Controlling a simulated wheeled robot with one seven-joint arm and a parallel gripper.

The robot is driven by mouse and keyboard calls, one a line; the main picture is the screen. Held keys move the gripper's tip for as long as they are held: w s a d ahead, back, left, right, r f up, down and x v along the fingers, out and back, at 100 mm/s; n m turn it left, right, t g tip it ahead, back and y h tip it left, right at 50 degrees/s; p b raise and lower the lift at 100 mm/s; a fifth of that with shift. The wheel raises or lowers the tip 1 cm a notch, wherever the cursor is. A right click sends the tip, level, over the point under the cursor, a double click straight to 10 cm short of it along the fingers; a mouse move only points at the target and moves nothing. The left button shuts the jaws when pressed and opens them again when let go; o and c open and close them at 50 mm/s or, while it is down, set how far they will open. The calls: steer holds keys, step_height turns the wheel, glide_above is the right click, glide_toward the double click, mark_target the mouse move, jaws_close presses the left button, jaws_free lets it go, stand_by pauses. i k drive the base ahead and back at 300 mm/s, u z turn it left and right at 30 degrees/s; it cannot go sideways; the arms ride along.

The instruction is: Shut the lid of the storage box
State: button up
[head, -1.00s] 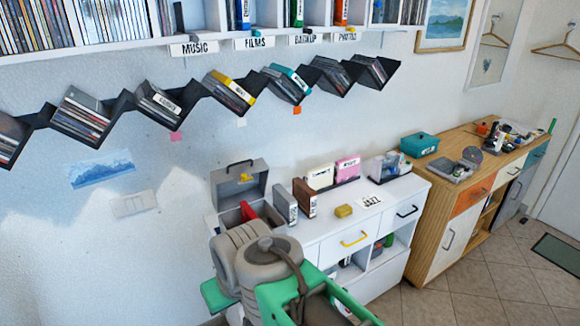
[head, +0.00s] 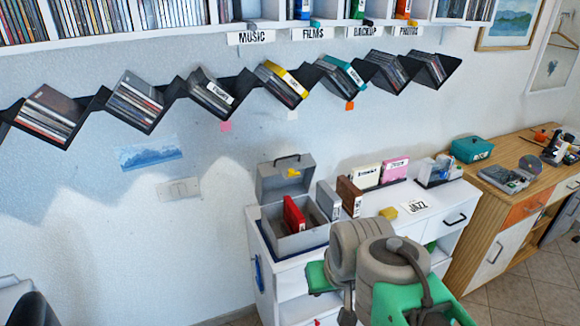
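The grey storage box (head: 298,242) stands at the left end of the white cabinet top. Its lid (head: 285,179) is raised upright at the back, with a dark handle on top and a yellow latch on its inner face. A red case (head: 294,215) stands inside the open box. My arm shows in grey and green in front of the cabinet, below and to the right of the box. My gripper's fingers cannot be made out.
Grey and brown cases (head: 349,195) stand close to the box's right side. A yellow block (head: 388,213) and a JAZZ card (head: 420,207) lie farther right on the white cabinet (head: 447,206). A zigzag disc shelf (head: 200,95) hangs on the wall above.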

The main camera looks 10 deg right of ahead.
mark_target(273, 182)
steer(key=u, duration=2.3)
steer(key=k, duration=0.15)
steer(key=z, duration=0.8)
steer(key=i, duration=0.5)
steer(key=z, duration=0.05)
